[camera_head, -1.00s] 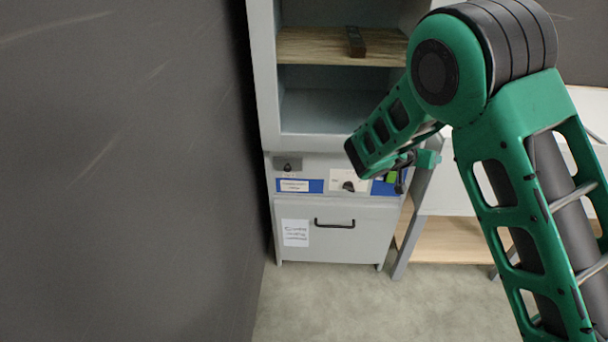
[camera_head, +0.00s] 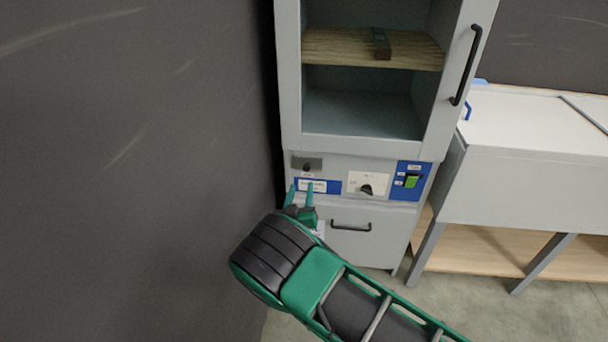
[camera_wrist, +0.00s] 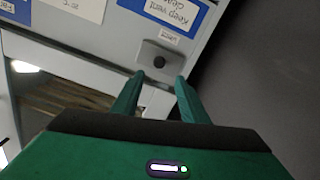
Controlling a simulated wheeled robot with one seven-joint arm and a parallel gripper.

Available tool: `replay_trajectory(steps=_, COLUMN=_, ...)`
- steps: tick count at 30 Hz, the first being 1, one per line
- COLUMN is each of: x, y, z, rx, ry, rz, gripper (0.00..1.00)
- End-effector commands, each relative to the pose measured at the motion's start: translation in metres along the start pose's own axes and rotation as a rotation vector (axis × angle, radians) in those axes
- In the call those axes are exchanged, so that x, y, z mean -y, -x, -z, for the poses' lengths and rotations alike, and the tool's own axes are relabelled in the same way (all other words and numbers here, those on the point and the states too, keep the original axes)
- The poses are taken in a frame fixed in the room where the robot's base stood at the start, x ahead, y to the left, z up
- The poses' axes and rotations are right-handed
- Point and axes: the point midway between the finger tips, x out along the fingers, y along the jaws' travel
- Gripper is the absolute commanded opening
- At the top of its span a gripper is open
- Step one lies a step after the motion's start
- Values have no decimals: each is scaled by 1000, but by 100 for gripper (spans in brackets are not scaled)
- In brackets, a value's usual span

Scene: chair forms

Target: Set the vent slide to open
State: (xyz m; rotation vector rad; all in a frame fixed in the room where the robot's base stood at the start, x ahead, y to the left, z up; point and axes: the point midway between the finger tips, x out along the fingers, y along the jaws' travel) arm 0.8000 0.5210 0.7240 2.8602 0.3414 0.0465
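The vent slide is a small dark knob (camera_head: 306,167) on a grey plate at the upper left of the cabinet's control panel. In the wrist view the knob (camera_wrist: 160,62) sits near the middle of its plate, just beyond my fingertips. My gripper (camera_head: 301,191) is open and empty, below the knob in the head view. In the wrist view its two fingers (camera_wrist: 160,79) stand apart, one to each side of the knob's line. I cannot tell whether they touch the plate.
A blue-edged label (camera_head: 318,186) lies under the slide. A dial (camera_head: 366,189) and a green switch (camera_head: 411,182) are to its right. A drawer handle (camera_head: 351,227) is below. A dark wall (camera_head: 150,170) stands close on the left.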

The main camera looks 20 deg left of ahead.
Motion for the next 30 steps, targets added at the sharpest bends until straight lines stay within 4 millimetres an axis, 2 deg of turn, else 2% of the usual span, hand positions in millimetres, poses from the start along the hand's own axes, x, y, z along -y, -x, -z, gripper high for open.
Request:
replay_trajectory(steps=9, x=-2, y=-57, z=0, rx=1, ry=-2, rz=-3, gripper=40)
replay_trajectory(steps=15, x=-2, y=-82, z=0, rx=2, ry=-2, rz=-3, gripper=40)
replay_trajectory(steps=21, x=-1, y=-92, z=0, rx=2, ry=-1, rz=-2, gripper=40)
replay_trajectory(steps=29, x=-1, y=-93, z=0, rx=2, ry=0, rz=-2, gripper=40)
replay_trajectory(steps=30, x=-1, y=-93, z=0, rx=2, ry=-1, rz=-2, gripper=30)
